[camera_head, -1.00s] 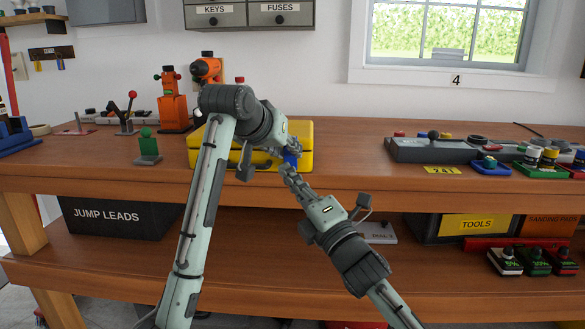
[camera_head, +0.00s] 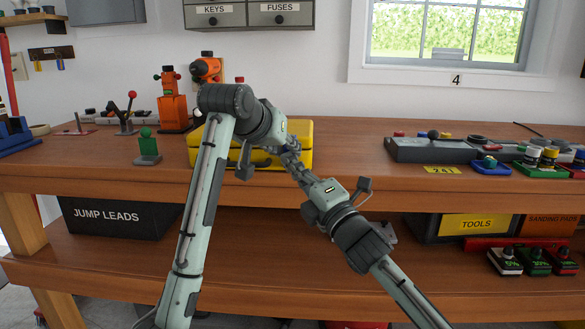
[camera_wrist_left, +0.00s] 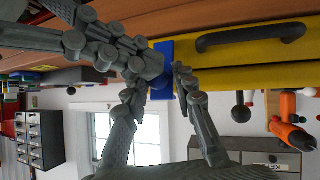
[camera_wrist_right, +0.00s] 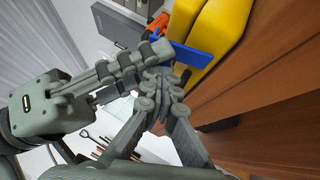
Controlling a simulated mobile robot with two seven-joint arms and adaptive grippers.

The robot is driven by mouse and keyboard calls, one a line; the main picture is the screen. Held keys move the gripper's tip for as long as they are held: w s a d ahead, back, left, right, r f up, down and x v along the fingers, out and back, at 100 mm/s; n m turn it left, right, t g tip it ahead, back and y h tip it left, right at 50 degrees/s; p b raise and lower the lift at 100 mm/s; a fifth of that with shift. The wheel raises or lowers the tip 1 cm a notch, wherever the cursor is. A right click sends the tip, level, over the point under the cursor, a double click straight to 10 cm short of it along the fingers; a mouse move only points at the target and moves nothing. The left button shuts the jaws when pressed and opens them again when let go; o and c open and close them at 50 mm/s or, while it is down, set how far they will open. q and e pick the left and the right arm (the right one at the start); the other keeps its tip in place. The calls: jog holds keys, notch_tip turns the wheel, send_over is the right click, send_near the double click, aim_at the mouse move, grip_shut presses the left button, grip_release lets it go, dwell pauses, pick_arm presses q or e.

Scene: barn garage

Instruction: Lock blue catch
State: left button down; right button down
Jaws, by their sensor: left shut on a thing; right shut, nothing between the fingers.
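A yellow case (camera_head: 302,132) stands near the front edge of the workbench, behind my grippers. Its blue catch shows in the left wrist view (camera_wrist_left: 164,52) and as a blue bar in the right wrist view (camera_wrist_right: 198,57). My left gripper (camera_wrist_left: 163,82) is shut on the blue catch at the front of the case. My right gripper (camera_wrist_right: 160,76) is shut and empty, with its fingertips close beside the catch and the left fingers; I cannot tell whether they touch. In the head view the right gripper (camera_head: 290,150) and left wrist hide the catch.
A green-knobbed block (camera_head: 148,150) stands to the left. The grey control panel (camera_head: 430,149) is to the right. Bare bench lies between case and panel.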

pick_arm(q)
jog(key=c, duration=1.4)
grip_release()
jog(key=shift+s+d+f, duration=0.15)
jog(key=shift+s+f, duration=0.05)
jog(key=shift+o, duration=0.3)
pick_arm(e)
jog(key=shift+w+d+r, duration=0.15)
jog(key=shift+w+d, duration=0.1)
jog(key=shift+d, duration=0.05)
pick_arm(q)
jog(key=shift+r, duration=0.1)
